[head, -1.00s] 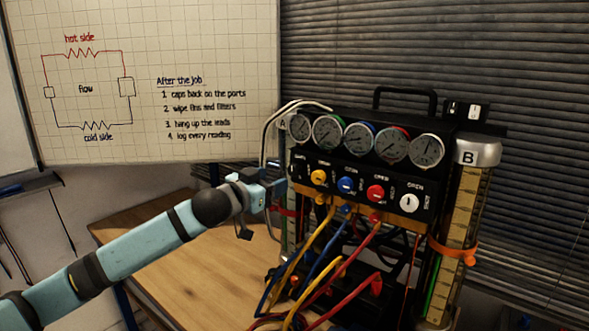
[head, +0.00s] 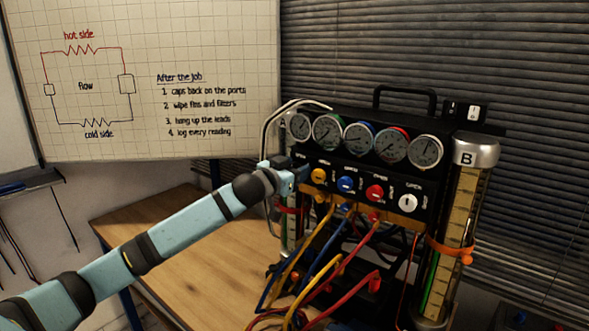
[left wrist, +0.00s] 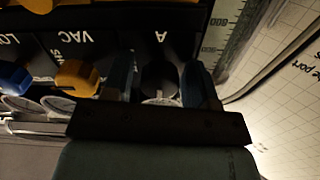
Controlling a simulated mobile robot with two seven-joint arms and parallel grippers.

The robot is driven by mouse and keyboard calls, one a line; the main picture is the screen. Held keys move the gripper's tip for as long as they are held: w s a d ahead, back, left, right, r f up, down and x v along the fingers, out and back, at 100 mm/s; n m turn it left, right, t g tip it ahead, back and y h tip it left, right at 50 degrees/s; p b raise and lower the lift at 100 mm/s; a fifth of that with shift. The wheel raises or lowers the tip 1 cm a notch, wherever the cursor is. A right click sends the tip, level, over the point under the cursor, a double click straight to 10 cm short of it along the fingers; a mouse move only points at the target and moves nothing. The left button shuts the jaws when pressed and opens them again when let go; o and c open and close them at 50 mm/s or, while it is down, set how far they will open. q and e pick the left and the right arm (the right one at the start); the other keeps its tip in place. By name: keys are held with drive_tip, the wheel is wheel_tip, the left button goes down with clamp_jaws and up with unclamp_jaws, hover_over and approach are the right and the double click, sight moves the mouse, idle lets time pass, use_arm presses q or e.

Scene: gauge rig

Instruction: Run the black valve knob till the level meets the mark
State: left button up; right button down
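The black valve knob (left wrist: 158,78) is in the left wrist view, under the letter A on the black panel. The open fingers of my left gripper (left wrist: 160,85) stand one on each side of it, with a small gap seeming to show at both sides. In the head view my left gripper (head: 292,176) is at the panel's left end and hides the knob. A graduated scale (left wrist: 228,30) shows beside the knob in the left wrist view. The tube at the rig's left end is mostly hidden in the head view; I cannot make out its level or mark. My right gripper is out of view.
Yellow (head: 319,176), blue (head: 346,184), red (head: 375,192) and white (head: 409,203) knobs run along the panel below several dials. Tube B (head: 465,210) stands at the right. Coloured hoses (head: 335,270) hang in front. The wooden table (head: 190,250) is clear at left.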

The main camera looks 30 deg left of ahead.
use_arm(q)
drive_tip(key=c, duration=0.7)
drive_tip(key=shift+o, duration=0.2)
